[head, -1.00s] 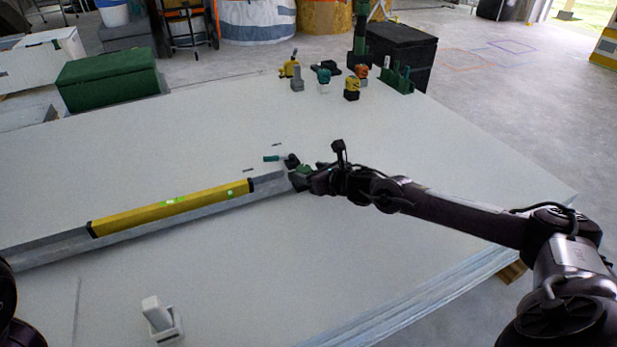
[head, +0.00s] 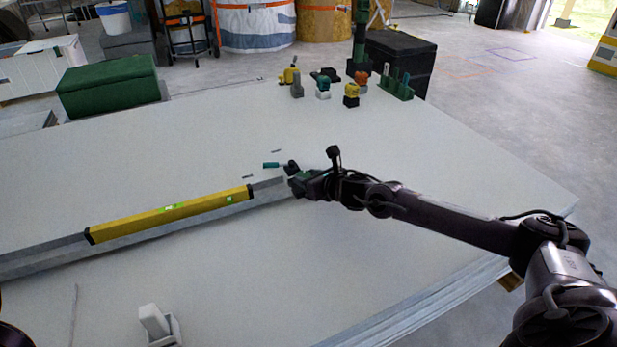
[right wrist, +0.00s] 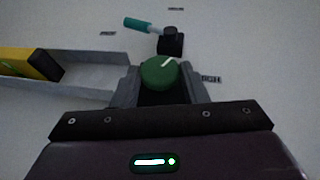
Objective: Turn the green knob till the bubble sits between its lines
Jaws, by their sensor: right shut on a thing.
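The green knob (right wrist: 160,72), with a white mark on its top, sits between the fingers of my right gripper (right wrist: 158,92) in the right wrist view. In the head view my right gripper (head: 296,184) is at the right end of the metal rail (head: 268,189), shut on the knob. A yellow level (head: 165,214) with black ends lies along the rail. The level's black end (right wrist: 47,65) also shows in the right wrist view. My left gripper is out of view.
A teal-handled tool (head: 271,165) and a small black block (head: 291,167) are just beyond the knob. A white block in a holder (head: 155,323) stands near the front. Several small tools stand at the panel's (head: 420,180) far edge.

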